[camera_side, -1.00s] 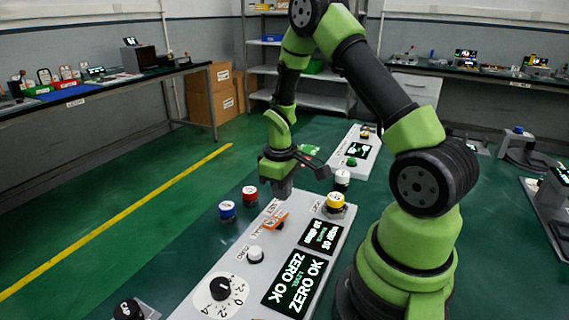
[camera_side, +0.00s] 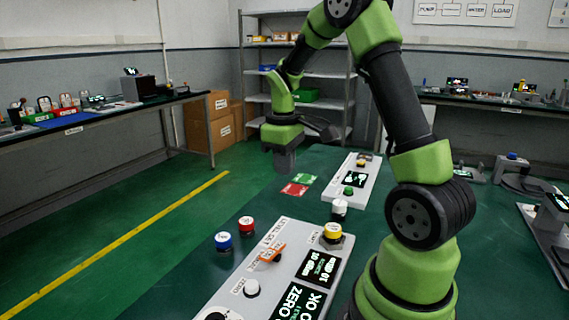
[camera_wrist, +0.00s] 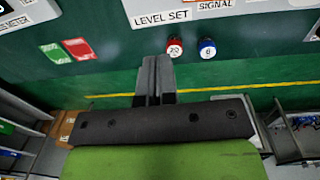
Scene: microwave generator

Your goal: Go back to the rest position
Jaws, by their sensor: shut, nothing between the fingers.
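My gripper (camera_side: 285,160) hangs in the air above the far part of the green table in the side view, clear of the panel. Its fingers are together and empty, and they also show in the wrist view (camera_wrist: 156,72).
A red cap (camera_side: 246,224) and a blue cap (camera_side: 223,241) stand left of the panel, and a white one (camera_side: 339,208) behind it. Red (camera_side: 295,189) and green (camera_side: 305,179) cards lie below my gripper. A second panel (camera_side: 372,185) stands at the back. Air around my gripper is clear.

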